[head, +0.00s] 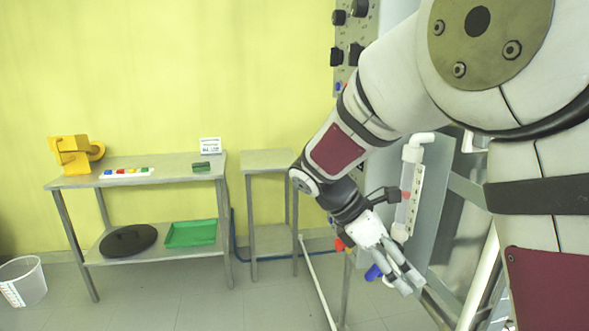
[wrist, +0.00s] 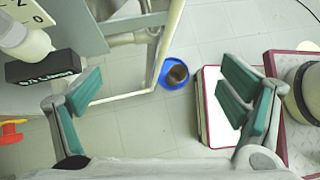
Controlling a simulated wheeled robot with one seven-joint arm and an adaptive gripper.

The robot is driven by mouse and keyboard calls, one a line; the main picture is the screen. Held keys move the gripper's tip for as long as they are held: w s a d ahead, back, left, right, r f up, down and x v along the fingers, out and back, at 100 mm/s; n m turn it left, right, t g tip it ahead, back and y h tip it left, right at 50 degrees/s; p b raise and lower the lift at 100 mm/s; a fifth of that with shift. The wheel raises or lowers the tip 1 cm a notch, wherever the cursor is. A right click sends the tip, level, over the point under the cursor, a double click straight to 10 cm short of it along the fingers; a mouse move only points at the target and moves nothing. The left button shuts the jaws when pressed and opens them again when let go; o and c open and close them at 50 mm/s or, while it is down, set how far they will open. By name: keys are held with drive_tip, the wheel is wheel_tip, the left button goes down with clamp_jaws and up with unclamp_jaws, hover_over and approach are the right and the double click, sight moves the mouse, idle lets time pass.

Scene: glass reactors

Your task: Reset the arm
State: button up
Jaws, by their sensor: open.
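My arm reaches down from the upper right in the head view. My gripper (head: 405,276) hangs low in front of the reactor frame, pointing down and to the right. In the wrist view my gripper (wrist: 165,92) has its two green-padded fingers wide apart, with nothing between them but floor and a blue round object in the background. A white flow meter (head: 409,190) with a white elbow pipe stands just above and behind the gripper in the head view. I cannot tell the exact gap between them.
A grey panel with black knobs (head: 357,18) stands behind my arm. A metal table (head: 130,180) at left bears a yellow device (head: 70,153); its lower shelf holds a green tray (head: 191,233). A small metal stand (head: 266,160) and white bin (head: 22,282) stand nearby. Floor at centre-left is clear.

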drive_tip(key=s+r+m+t+y+p, duration=0.2)
drive_tip(key=s+r+m+y+p, duration=0.2)
drive_tip(key=s+r+m, duration=0.4)
drive_tip(key=s+r+m+t+y+p, duration=0.3)
drive_tip(key=s+r+m+p, duration=0.4)
drive_tip(key=s, duration=1.3)
drive_tip(key=r+m+y, duration=0.1)
drive_tip(key=r+m, duration=0.1)
drive_tip(key=shift+m+t, duration=0.3)
drive_tip(key=shift+m, duration=0.1)
drive_tip(key=shift+c, duration=0.2)
